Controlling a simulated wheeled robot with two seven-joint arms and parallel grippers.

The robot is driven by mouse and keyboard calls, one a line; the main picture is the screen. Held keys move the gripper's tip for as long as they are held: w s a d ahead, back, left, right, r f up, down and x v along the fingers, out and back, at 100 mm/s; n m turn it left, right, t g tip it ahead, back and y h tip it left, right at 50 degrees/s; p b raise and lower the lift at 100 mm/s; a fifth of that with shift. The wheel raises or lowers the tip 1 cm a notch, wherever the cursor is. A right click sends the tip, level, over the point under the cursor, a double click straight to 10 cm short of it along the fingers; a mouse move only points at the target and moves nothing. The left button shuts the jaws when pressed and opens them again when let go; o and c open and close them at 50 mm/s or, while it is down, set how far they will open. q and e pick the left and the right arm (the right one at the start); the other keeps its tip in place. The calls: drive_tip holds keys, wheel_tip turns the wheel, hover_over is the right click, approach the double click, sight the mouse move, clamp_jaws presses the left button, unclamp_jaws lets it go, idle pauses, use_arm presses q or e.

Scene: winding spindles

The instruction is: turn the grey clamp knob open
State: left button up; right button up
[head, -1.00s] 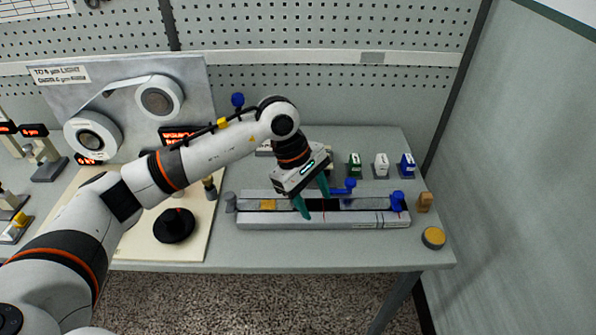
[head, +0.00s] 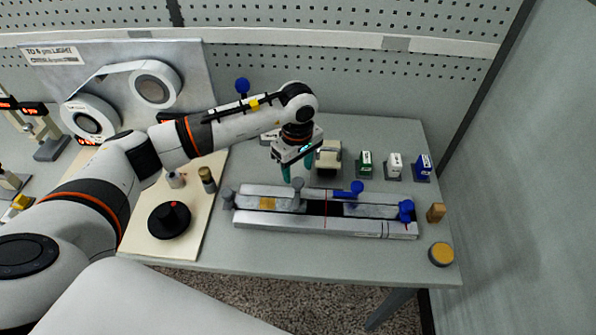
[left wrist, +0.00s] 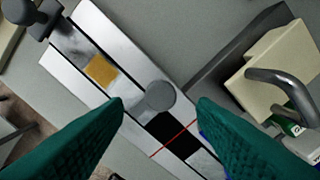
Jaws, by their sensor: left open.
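The metal splicing fixture (head: 250,220) lies along the front of the table. A grey knob with a round head (head: 298,188) stands on its left half; it also shows in the left wrist view (left wrist: 158,97), with a short arm to its lower left. Another grey knob (head: 228,198) is at the fixture's left end, also in the left wrist view (left wrist: 18,12). My left gripper (head: 297,174) is open, its green fingers pointing down above and just behind the middle grey knob. In the left wrist view the knob appears between the fingertips (left wrist: 160,104); contact cannot be told.
A blue lever knob (head: 355,188) and a blue end knob (head: 406,209) are on the fixture's right half. A cream block with a grey handle (head: 328,157) stands close behind. Small green, white and blue boxes (head: 395,165) stand back right. A black dial (head: 170,219) is left.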

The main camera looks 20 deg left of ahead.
sight(297, 181)
use_arm(q)
wheel_tip(297, 181, down, 4)
drive_tip(key=shift+r+p, duration=0.25)
drive_tip(key=shift+p, duration=0.2)
drive_tip(key=shift+f, duration=0.35)
drive_tip(key=shift+c, duration=0.5)
drive_tip(key=c, duration=0.9)
use_arm(e)
drive_tip(key=shift+w+a+r, duration=0.1)
drive_tip(key=shift+w+r, duration=0.6)
drive_tip(key=shift+w, duration=0.3)
